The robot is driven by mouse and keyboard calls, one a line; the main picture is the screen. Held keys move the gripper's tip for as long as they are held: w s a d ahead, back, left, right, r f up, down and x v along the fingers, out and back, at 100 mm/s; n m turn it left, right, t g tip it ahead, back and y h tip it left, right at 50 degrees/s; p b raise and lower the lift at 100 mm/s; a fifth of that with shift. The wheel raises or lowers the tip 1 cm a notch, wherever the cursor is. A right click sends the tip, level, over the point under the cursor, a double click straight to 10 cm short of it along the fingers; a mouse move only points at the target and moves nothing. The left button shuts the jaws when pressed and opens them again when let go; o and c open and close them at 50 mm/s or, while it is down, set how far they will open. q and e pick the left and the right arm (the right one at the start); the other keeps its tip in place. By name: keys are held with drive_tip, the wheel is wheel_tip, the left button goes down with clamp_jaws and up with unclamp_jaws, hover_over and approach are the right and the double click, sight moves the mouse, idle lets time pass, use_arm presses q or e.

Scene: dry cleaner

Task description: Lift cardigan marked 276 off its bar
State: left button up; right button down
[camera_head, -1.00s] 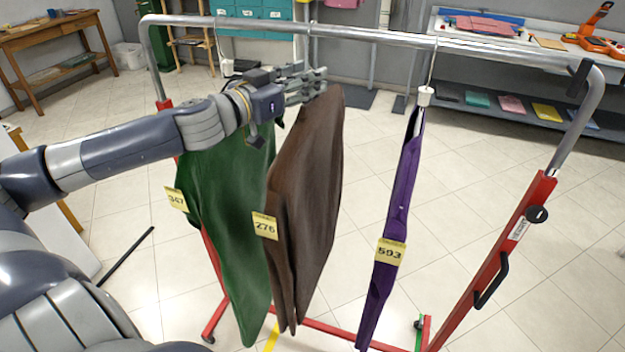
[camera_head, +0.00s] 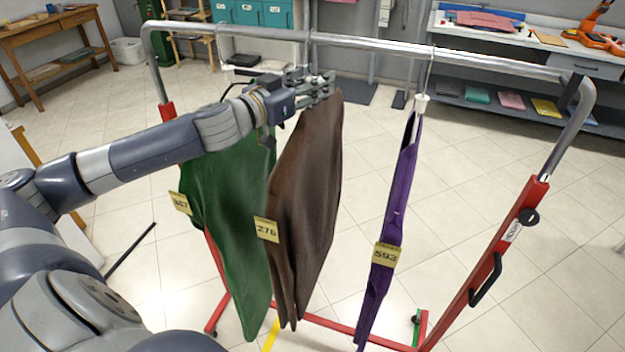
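The brown cardigan (camera_head: 310,185) with the yellow tag 276 (camera_head: 266,230) hangs from the rack's bar (camera_head: 375,47), between a green garment and a purple one. Its thin hook rises to the bar just above my gripper. My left gripper (camera_head: 320,88) is at the top of the brown cardigan, at its hanger below the bar. The fingers overlap the hanger there, and whether they are closed on it is not clear. The wrist and fingers hide the hanger's upper part. My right gripper is not in view.
The green garment (camera_head: 228,220), tag 347, hangs close on the left, partly behind my arm. The purple garment (camera_head: 392,225), tag 593, hangs apart on the right. The rack's red post (camera_head: 490,265) stands at right. Shelves and a worktop are behind; the tiled floor is mostly clear.

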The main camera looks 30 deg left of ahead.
use_arm(q)
clamp_jaws()
drive_tip(key=shift+r, duration=0.15)
drive_tip(key=shift+r, duration=1.55)
drive_tip(key=s+b, duration=0.1)
drive_tip(key=b, duration=0.1)
drive_tip(key=s+d+b, duration=0.1)
drive_tip(key=s+b, duration=0.1)
drive_tip(key=b, duration=0.1)
drive_tip(key=s+b, duration=0.1)
drive_tip(key=b, duration=0.2)
drive_tip(key=shift+s+d, duration=0.3)
drive_tip(key=shift+d, duration=0.1)
drive_tip(key=s+d+r+b, duration=0.1)
drive_tip(key=s+d+b, duration=0.3)
drive_tip(key=s, duration=0.6)
drive_tip(key=shift+s+r+b, duration=0.15)
drive_tip(key=shift+r+b, duration=0.2)
drive_tip(key=shift+b, duration=0.15)
drive_tip(key=shift+d, duration=0.1)
